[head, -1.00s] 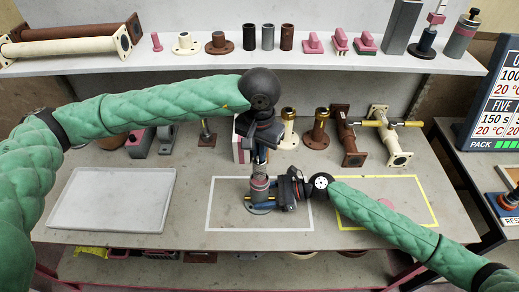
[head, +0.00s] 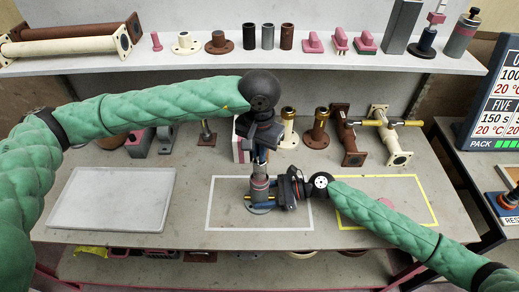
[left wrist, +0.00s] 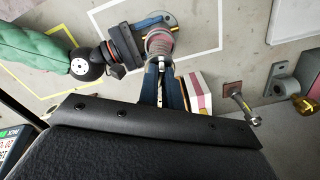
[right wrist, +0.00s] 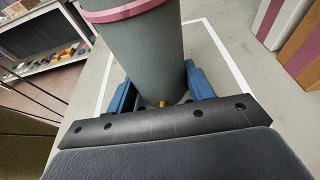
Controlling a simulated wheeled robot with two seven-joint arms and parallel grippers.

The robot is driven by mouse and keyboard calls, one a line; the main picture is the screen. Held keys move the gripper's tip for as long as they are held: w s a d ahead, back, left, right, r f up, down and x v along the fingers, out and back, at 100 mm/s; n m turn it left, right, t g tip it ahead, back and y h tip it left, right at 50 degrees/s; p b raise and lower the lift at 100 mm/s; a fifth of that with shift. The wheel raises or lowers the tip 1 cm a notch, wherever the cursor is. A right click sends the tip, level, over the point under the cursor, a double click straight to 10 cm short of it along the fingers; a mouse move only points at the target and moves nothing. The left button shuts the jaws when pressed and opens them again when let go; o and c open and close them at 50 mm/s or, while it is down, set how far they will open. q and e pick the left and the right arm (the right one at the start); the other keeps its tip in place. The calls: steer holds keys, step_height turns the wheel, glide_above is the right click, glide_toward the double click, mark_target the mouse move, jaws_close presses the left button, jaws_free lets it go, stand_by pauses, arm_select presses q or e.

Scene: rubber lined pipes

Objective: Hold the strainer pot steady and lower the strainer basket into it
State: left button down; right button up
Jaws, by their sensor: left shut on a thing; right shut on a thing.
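The strainer pot (head: 260,186) is a grey-green upright cylinder with a pink band near its top, standing inside the white-outlined area. It fills the right wrist view (right wrist: 140,45), where my right gripper (right wrist: 160,88) is shut around its lower body. In the head view my right gripper (head: 268,198) reaches it from the right. My left gripper (head: 261,160) points down directly above the pot and is shut on the slim top of the strainer basket (left wrist: 161,62).
A pale tray (head: 110,200) lies empty at left. A yellow-outlined area (head: 410,190) is at right, partly under my right arm. A pink-and-white block (head: 239,148) stands close behind the pot. Several flanged pipes and valves (head: 350,140) line the back below a shelf (head: 200,62).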

arm_select(q)
steer(key=shift+f, duration=2.25)
steer(key=c, duration=1.5)
jaws_free()
step_height(320, 180, up, 12)
